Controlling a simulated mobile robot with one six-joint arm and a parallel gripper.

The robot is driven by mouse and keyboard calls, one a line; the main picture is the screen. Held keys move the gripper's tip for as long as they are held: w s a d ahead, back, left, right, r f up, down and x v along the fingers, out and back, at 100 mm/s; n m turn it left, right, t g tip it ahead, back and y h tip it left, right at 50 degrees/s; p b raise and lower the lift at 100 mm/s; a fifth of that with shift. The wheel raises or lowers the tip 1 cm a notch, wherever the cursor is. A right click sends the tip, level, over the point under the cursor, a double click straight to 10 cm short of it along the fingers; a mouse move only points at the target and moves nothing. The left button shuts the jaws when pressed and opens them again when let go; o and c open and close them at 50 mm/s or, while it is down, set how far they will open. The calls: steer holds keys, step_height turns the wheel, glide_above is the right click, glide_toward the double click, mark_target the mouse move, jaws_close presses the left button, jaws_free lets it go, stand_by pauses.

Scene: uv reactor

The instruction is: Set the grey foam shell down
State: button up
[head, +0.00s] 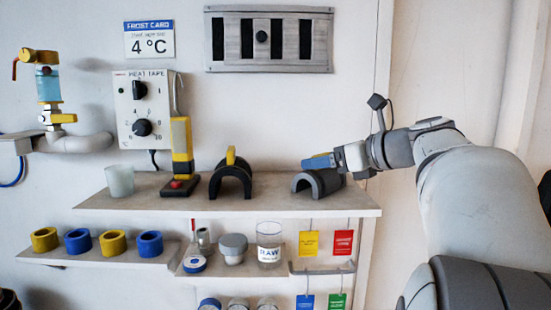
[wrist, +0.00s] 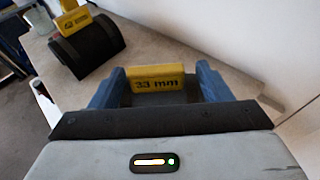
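The grey foam shell (head: 318,182) is a half-round arch near the right end of the upper shelf. It appears to rest upright there, feet down. Its yellow tab (wrist: 156,79), marked "33 mm", shows in the wrist view, with part of the dark shell body below it. My gripper (head: 318,162) is directly above the shell; in the wrist view its blue fingers (wrist: 161,86) stand either side of the tab. A gap shows on the tab's right side, so the fingers look open around it. The tab is hidden in the head view.
A black shell (head: 231,183) with a yellow tab stands left of the grey one on the upper shelf (head: 280,208). A yellow-and-black tool (head: 181,160) and a cup (head: 120,181) are farther left. Yellow and blue rings (head: 112,242) and a RAW jar (head: 269,243) sit below.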

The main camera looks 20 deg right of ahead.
steer(key=shift+s+r, duration=0.1)
steer(key=shift+r, duration=0.2)
steer(key=shift+s+r, duration=0.15)
steer(key=shift+s, duration=0.15)
steer(key=b+v, duration=0.1)
steer(key=v, duration=1)
steer(key=shift+s+d, duration=0.2)
steer(key=shift+s, duration=0.05)
